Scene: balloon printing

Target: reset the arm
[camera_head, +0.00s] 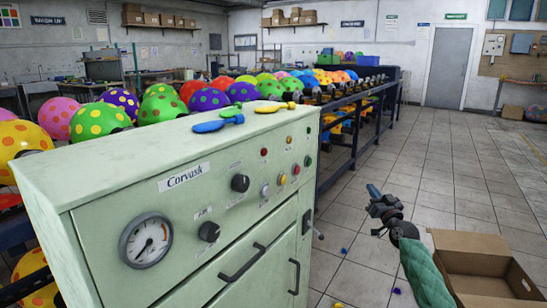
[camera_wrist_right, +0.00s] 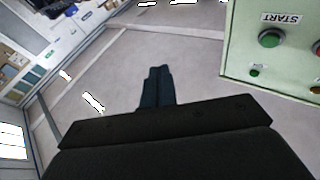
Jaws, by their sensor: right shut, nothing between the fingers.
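My right gripper (camera_head: 374,191) is in the head view, to the right of the pale green machine, out over the floor. Its fingers are together and empty. In the right wrist view the shut fingers (camera_wrist_right: 157,87) point over bare floor, with the machine's panel and green start button (camera_wrist_right: 271,38) to the right. The green machine (camera_head: 110,180) labelled Corvask stands in front, with a gauge (camera_head: 146,241), knobs and buttons. A blue flat balloon (camera_head: 210,126) and a yellow one (camera_head: 276,107) lie on its top. My left gripper is out of view.
An open cardboard box (camera_head: 470,240) stands on the floor at the right, close to my right arm. Dotted inflated balloons (camera_head: 120,100) fill a rack behind the machine. A few small bits lie on the tiles. The floor (camera_head: 440,145) toward the grey door is clear.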

